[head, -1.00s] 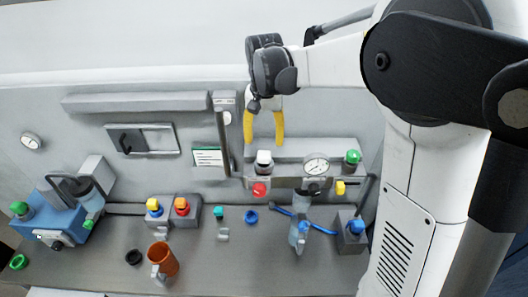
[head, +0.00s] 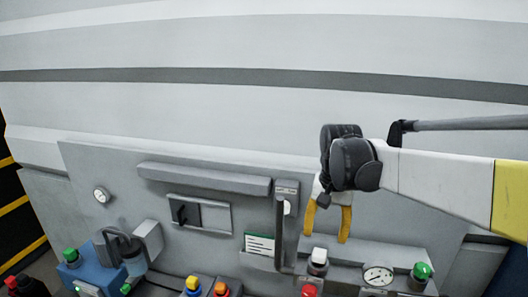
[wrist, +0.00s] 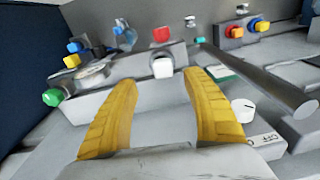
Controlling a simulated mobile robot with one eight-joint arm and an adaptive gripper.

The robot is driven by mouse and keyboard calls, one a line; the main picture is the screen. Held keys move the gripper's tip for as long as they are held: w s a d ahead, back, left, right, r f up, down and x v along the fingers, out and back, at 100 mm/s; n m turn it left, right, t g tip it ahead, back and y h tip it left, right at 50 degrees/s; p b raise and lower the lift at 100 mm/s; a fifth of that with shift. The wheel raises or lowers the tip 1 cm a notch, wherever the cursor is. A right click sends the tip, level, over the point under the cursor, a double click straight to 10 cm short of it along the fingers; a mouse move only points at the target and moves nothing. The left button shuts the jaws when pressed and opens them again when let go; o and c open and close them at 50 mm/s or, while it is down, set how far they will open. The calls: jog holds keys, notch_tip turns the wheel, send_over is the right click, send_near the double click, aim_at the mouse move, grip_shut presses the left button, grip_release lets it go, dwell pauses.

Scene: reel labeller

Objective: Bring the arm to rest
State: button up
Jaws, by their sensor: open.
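My gripper (head: 328,220) has yellow fingers that are spread apart with nothing between them. In the head view it hangs fingers-down in front of the grey panel, just above a white-topped knob (head: 319,256) and left of a round gauge (head: 378,275). In the wrist view the two fingers (wrist: 160,110) stand apart, with the white knob (wrist: 162,67) and a red knob (wrist: 161,35) showing beyond the gap. My arm reaches in from the right of the head view.
A vertical rail (head: 279,235) stands close left of the gripper. A green knob (head: 422,271) is to its right. A blue device (head: 85,272) and yellow and red buttons sit lower left. The wall above is clear.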

jog(key=s+f+n+t+b, duration=0.1)
jog(key=s+f+t+b, duration=0.1)
jog(key=s+f+b, duration=0.4)
jog(key=s+f+n+t+b, duration=0.1)
jog(key=s+f+t+b, duration=0.1)
jog(key=s+f+b, duration=0.4)
jog(key=s+f+n+t+b, duration=0.2)
jog(key=s+f+b, duration=0.4)
jog(key=f+b, duration=0.7)
notch_tip(320, 180, down, 4)
jog(key=shift+s+r+t, duration=0.15)
jog(key=shift+r+t, duration=0.05)
jog(key=shift+t, duration=0.1)
jog(key=shift+d, duration=0.1)
